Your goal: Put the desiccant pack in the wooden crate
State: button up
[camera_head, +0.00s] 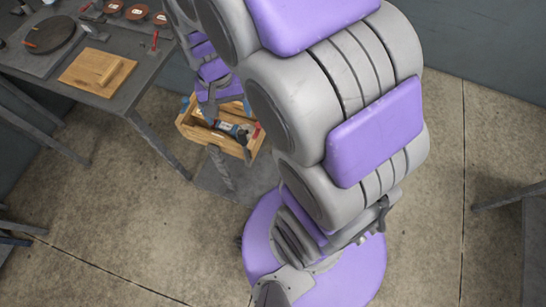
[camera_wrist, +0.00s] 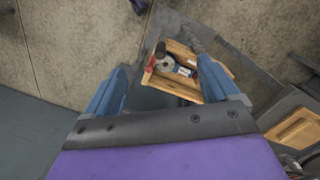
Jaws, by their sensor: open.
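The wooden crate (camera_head: 203,137) stands on a dark stand left of my arm; it also shows in the wrist view (camera_wrist: 175,88). Inside it lie a small white and blue item (camera_wrist: 184,71), a grey round item (camera_wrist: 166,64) and something red. I cannot tell whether the white and blue item is the desiccant pack; no other pack is clearly recognisable. My gripper (camera_wrist: 162,63) is open, its blue fingers spread on either side of the crate in the wrist view. Nothing shows held between them. In the head view my arm hides part of the crate area.
A grey workbench (camera_head: 140,75) at upper left carries a wooden board (camera_head: 85,75), a dark round plate (camera_head: 48,36), reddish discs (camera_head: 137,12) and a red-handled tool (camera_head: 155,40). Another grey table edge (camera_head: 535,225) is at far right.

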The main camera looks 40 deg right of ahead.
jog(key=s+r+n, duration=0.2)
jog(key=s+r, duration=0.1)
jog(key=s, duration=0.6)
jog(key=s+r+n, duration=0.2)
jog(key=s+r, duration=0.1)
jog(key=s, duration=0.7)
jog(key=shift+s+a+n+g, duration=0.15)
jog(key=shift+n+g, duration=0.15)
